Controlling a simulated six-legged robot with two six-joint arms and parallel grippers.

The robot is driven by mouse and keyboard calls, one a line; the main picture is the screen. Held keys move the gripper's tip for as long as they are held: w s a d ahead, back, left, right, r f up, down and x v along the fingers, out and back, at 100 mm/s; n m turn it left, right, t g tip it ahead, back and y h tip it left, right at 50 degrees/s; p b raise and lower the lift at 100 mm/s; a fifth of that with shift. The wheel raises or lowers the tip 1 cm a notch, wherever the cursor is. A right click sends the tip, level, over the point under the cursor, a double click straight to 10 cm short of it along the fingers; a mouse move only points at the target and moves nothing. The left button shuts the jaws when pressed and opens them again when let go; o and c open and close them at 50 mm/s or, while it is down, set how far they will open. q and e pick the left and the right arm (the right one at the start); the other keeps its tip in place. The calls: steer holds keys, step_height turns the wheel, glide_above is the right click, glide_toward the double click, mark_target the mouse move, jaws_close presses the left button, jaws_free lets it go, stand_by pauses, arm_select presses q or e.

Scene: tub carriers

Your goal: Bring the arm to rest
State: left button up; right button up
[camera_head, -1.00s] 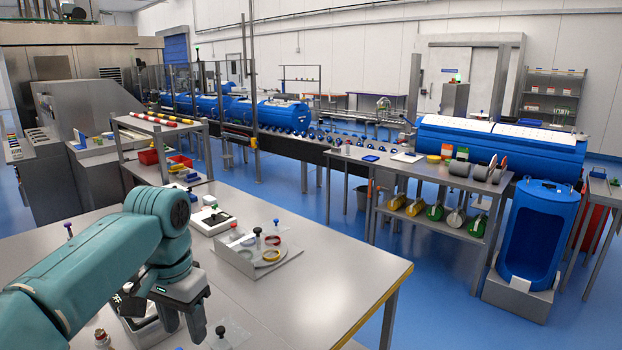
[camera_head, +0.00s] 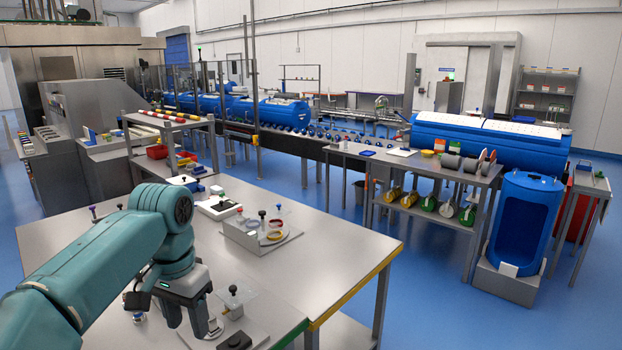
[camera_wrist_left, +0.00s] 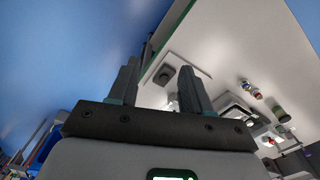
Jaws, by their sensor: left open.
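My left arm comes in from the left in the head view, over the near left part of the metal table (camera_head: 335,262). My left gripper (camera_head: 188,326) points down and is open, with nothing seen between its fingers. It also shows in the left wrist view (camera_wrist_left: 158,85), its two fingers apart, with the table edge and blue floor beyond them. A small clear plate with a black-knobbed post (camera_head: 235,305) stands on the table just right of the gripper. My right gripper is not in view.
A tray with rings and knobbed posts (camera_head: 262,235) and a white device (camera_head: 217,208) stand farther back on the table. A dark block (camera_head: 235,341) lies near the front edge. The table's right part is bare. A shelf bench (camera_head: 420,165) and an upright blue tub (camera_head: 522,225) stand beyond.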

arm_select(q)
steer(key=s+d+f+n+h, duration=0.1)
steer(key=s+d+f+h, duration=0.15)
steer(key=f, duration=1.35)
steer(key=s+d+f+h, duration=0.15)
steer(key=d+f, duration=0.25)
steer(key=f, duration=1.3)
steer(key=s+f+n, duration=0.2)
steer(key=s+f, duration=0.3)
steer(key=s, duration=0.5)
steer(key=s+d+f+n, duration=0.1)
steer(key=s+f, duration=0.4)
steer(key=s, duration=0.5)
steer(key=shift+d+n, duration=0.3)
steer(key=shift+n, duration=0.6)
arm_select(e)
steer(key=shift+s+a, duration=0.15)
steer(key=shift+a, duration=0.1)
arm_select(q)
steer(key=shift+s, duration=0.1)
